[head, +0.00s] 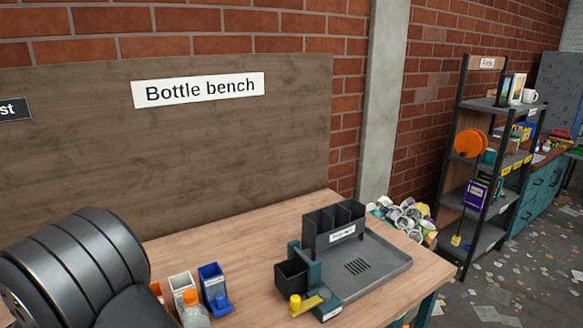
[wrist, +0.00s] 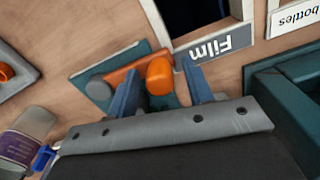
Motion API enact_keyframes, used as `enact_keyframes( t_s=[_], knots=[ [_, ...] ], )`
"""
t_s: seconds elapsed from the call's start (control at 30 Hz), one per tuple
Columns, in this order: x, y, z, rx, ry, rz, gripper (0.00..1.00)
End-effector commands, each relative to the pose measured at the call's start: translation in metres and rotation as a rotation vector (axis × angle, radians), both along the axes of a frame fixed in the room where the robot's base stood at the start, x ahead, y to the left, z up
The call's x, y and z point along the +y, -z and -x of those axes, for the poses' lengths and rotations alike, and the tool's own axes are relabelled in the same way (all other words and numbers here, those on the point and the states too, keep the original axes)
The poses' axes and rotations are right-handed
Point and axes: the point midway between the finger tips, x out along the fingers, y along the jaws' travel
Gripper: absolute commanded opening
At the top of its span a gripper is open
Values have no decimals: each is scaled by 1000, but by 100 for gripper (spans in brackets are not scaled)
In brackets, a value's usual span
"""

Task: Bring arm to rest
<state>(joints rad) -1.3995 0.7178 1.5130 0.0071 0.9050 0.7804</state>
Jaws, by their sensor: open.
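In the wrist view my gripper (wrist: 160,73) is open, with its two blue-grey fingers apart. An orange rounded knob (wrist: 159,80) shows between the fingers, on an orange bar over a teal plate (wrist: 98,70). The fingers appear on either side of the knob; I cannot tell whether they touch it. Nothing is visibly gripped. In the head view my dark arm fills the lower left corner, and the gripper is hidden or out of frame there.
A "Film" label (wrist: 222,43) borders a dark opening beside the right finger. A bottle (wrist: 25,135) is at lower left. In the head view, the wooden bench (head: 220,238) holds a blue bin (head: 213,287), a bottle (head: 194,312), and a grey tray (head: 385,262) with a black divided holder (head: 335,228).

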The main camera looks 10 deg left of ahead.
Motion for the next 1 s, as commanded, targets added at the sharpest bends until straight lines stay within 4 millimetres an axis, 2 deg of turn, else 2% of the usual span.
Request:
enact_keyframes(
  t_s=[0.17,0.33,1.0],
  knots=[
    [0,-4,0,0,1,-1,47],
    [1,-25,0,0,3,-3,47],
    [0,-159,-1,-2,4,-6,47]
  ],
)
